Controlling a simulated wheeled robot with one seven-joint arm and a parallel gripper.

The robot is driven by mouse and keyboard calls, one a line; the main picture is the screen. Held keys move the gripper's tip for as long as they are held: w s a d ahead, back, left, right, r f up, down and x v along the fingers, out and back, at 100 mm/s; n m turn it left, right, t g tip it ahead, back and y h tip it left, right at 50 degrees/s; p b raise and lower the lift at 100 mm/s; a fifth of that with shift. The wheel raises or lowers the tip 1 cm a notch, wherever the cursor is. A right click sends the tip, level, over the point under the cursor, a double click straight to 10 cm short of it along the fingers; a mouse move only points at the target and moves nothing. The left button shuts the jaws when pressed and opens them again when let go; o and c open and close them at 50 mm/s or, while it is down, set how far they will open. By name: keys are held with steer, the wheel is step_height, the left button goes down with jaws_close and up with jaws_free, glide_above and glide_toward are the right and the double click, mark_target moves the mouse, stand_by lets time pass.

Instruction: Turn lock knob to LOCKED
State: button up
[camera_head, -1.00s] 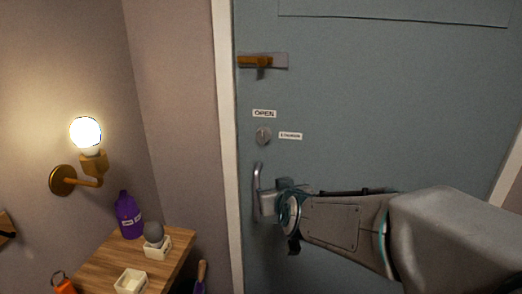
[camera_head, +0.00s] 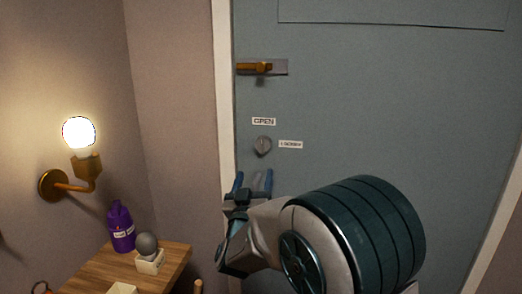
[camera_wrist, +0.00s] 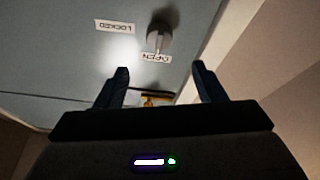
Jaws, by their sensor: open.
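The lock knob (camera_head: 263,145) is a small grey round knob on the blue-grey door (camera_head: 400,110). An OPEN label (camera_head: 264,121) sits above it and a second label (camera_head: 290,144) to its right. In the wrist view the knob (camera_wrist: 159,38) appears upside down, with its pointer toward the OPEN label (camera_wrist: 156,58); the LOCKED label (camera_wrist: 115,27) is to its left. My gripper (camera_head: 254,180) is open and empty, just below the knob in the head view. The wrist view shows its two fingers (camera_wrist: 160,84) apart, with the knob beyond them and not touched.
A brass bolt latch (camera_head: 255,68) is higher on the door. The white door frame (camera_head: 224,120) runs close to the left. A wooden table (camera_head: 165,268) with a purple bottle (camera_head: 121,228) and a grey ball on a white holder (camera_head: 148,250) stands lower left. A lit wall lamp (camera_head: 79,133) is at left.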

mark_target(261, 148)
steer(key=p+x, duration=0.2)
steer(key=x, duration=0.9)
steer(key=shift+w+d+r, duration=0.1)
steer(key=shift+w+r, duration=0.05)
steer(key=shift+w, duration=0.1)
steer(key=c, duration=1)
